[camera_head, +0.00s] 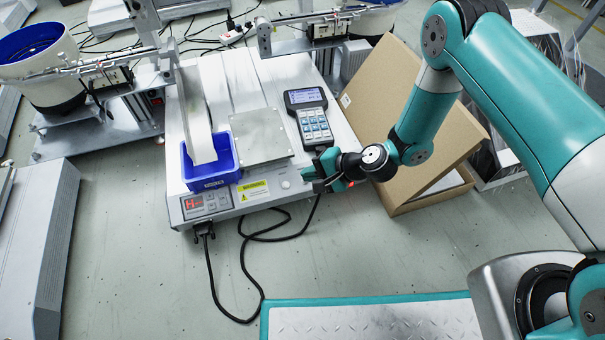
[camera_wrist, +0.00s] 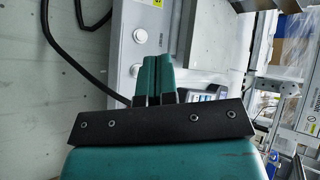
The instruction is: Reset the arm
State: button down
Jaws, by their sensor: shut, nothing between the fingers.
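My gripper (camera_head: 318,180) is at the front right corner of the white gantry machine (camera_head: 281,188), beside the handheld keypad. In the wrist view its two teal fingers (camera_wrist: 153,72) are together with nothing between them. My teal and white arm reaches in from the right. I cannot tell the exact gap between the fingers and the machine's top.
A blue bin (camera_head: 210,162), a metal plate (camera_head: 260,136) and a keypad (camera_head: 309,114) sit on the machine. An open cardboard box (camera_head: 375,95) stands close on the right, behind my arm. A black cable (camera_head: 243,235) hangs to the floor in front.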

jog(key=shift+r, duration=0.1)
dwell(0.4)
jog(key=s+d+r+n+g+h+p, duration=0.15)
jog(key=r+n+p, duration=0.3)
jog(key=r, duration=1.25)
jog(key=s+r+n+g+p, duration=0.2)
jog(key=r+n+p, duration=0.25)
jog(key=r, duration=1.15)
jog(key=s+d+r+n+h+p, duration=0.25)
jog(key=s+d+r, duration=0.25)
jog(key=s+r, duration=0.45)
jog(key=s+d+r+n+h+p, duration=0.2)
jog(key=s+d+r+n+p, duration=0.15)
jog(key=s+d+r, duration=0.55)
jog(key=a+r+p, duration=0.1)
jog(key=r+p, duration=1.8)
jog(key=w+a+r+p, duration=0.1)
jog(key=a+r+p, duration=0.1)
jog(key=r+p, duration=1.7)
jog(key=shift+w+a+r, duration=0.15)
jog(key=shift+a+r, duration=0.1)
jog(key=shift+r, duration=0.35)
